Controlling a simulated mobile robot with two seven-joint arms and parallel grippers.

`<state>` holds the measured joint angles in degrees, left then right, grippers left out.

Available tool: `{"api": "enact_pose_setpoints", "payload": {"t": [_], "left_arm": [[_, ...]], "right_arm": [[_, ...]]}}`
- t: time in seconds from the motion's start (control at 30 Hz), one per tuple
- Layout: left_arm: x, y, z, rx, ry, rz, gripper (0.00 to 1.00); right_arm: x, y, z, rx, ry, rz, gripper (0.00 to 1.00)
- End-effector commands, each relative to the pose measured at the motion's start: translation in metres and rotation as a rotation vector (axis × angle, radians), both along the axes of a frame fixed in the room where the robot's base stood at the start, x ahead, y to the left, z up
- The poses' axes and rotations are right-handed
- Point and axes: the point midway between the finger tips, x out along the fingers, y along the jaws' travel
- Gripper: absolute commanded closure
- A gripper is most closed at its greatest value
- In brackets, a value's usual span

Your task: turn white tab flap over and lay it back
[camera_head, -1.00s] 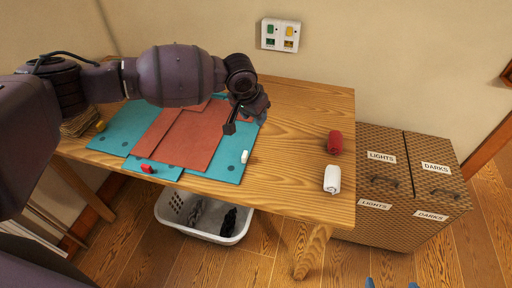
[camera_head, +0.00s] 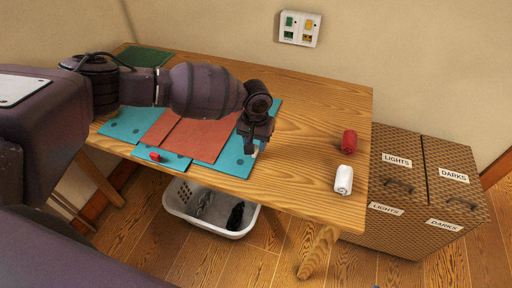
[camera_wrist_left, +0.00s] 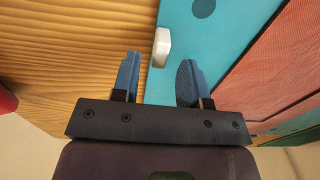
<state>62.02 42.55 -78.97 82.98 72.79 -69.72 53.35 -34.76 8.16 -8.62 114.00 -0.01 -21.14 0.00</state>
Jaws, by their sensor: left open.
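The white tab (camera_wrist_left: 161,47) sticks out from the edge of the teal flap (camera_wrist_left: 190,35) of a folding board. In the head view the teal flap (camera_head: 233,167) lies flat at the board's right side, with the tab mostly hidden by my gripper. My left gripper (camera_head: 248,146) is low over this edge. In the left wrist view its two blue fingers (camera_wrist_left: 160,68) are open, with the tab just ahead, between their lines and apart from both. My right gripper is not seen.
A red tab (camera_head: 155,157) is at the board's front edge and a green piece (camera_head: 145,56) lies at the back left. A red roll (camera_head: 349,141) and a white roll (camera_head: 343,180) stand at the right. The wooden table (camera_head: 305,125) between is clear.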

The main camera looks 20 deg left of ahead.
Motion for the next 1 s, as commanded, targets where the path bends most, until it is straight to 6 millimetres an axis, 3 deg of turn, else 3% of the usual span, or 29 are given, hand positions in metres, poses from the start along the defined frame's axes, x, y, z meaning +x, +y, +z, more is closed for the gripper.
{"api": "enact_pose_setpoints", "payload": {"t": [0.2, 0.57, 0.87, 1.0], "left_arm": [[0.000, 0.000, -0.022, 0.000, -0.001, 0.000, 0.60], [0.000, 0.000, -0.026, -0.001, -0.002, -0.001, 0.60], [0.000, 0.000, -0.026, -0.001, -0.001, -0.001, 1.00], [0.000, 0.000, -0.026, 0.000, -0.001, 0.000, 1.00]], "right_arm": [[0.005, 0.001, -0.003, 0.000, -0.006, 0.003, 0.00], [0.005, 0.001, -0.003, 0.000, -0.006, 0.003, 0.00], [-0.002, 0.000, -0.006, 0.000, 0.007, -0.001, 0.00], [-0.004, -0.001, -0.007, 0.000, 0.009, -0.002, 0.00]]}}
